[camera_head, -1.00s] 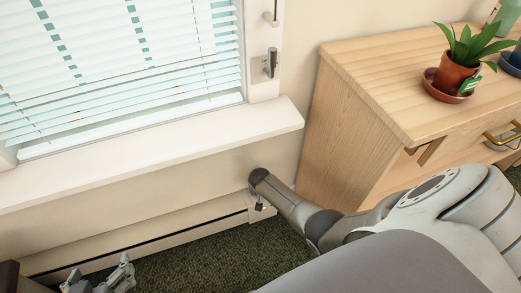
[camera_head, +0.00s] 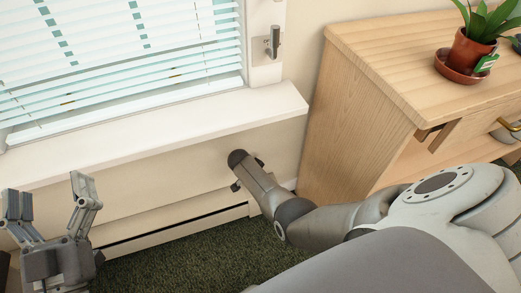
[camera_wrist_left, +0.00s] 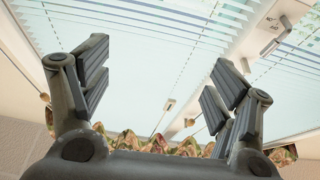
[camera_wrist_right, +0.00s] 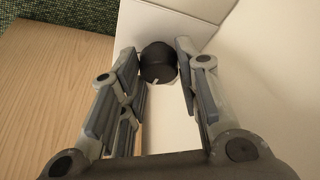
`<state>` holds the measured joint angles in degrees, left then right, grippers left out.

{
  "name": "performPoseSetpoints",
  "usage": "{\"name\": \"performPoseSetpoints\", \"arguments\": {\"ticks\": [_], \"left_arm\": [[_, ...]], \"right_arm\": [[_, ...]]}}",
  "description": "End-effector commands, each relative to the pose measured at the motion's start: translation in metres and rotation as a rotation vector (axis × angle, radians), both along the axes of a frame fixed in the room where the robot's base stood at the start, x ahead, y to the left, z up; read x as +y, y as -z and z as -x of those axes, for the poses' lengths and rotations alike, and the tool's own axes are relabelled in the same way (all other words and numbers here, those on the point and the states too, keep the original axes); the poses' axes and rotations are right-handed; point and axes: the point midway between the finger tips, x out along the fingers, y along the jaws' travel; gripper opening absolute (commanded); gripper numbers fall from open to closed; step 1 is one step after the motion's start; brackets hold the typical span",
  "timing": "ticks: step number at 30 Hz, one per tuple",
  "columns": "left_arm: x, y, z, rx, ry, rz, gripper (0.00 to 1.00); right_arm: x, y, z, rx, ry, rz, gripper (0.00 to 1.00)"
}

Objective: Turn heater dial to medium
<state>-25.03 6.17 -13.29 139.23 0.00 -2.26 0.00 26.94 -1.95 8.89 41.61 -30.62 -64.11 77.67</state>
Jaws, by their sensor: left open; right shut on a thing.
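The heater dial (camera_wrist_right: 158,62) is a dark round knob with a small pale mark on its rim, facing the bottom of the right wrist view. My right gripper (camera_wrist_right: 160,72) has its fingers on either side of the knob and is shut on it. The long, pale baseboard heater (camera_head: 170,233) runs low along the wall in the head view. There my right forearm reaches down to the heater's right end, and the dial is hidden. My left gripper (camera_head: 50,195) is open and empty at the lower left, fingers up; it also shows in the left wrist view (camera_wrist_left: 155,75).
A window with blinds (camera_head: 120,60) and a white sill (camera_head: 150,133) lie above the heater. A wooden cabinet (camera_head: 350,130) stands close to the right of my right wrist, with a potted plant (camera_head: 467,50) on top. Green carpet (camera_head: 200,265) is clear below.

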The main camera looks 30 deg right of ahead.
Motion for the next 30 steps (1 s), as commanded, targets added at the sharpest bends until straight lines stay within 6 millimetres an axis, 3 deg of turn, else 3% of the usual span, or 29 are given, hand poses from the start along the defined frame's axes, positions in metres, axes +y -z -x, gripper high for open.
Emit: {"name": "performPoseSetpoints", "arguments": {"ticks": [9, 25, 26, 28, 30], "left_arm": [[0.0, -0.032, 0.017, -0.196, 0.011, 0.056, 0.82], [0.0, -0.039, 0.021, -0.235, 0.013, 0.066, 0.82], [0.0, -0.039, 0.021, -0.235, 0.013, 0.066, 0.82], [0.0, -0.039, 0.021, -0.234, 0.013, 0.066, 0.82], [0.0, -0.039, 0.021, -0.234, 0.013, 0.066, 0.82]], "right_arm": [[-0.001, 0.001, 0.001, 0.003, 0.1, 0.001, 0.07], [-0.001, 0.0, 0.001, 0.003, 0.12, 0.002, 0.07], [-0.001, 0.0, 0.001, 0.003, 0.12, 0.002, 0.32], [-0.001, 0.0, 0.001, 0.003, 0.119, 0.002, 0.39], [-0.001, 0.0, 0.001, 0.003, 0.118, 0.002, 0.39]]}}
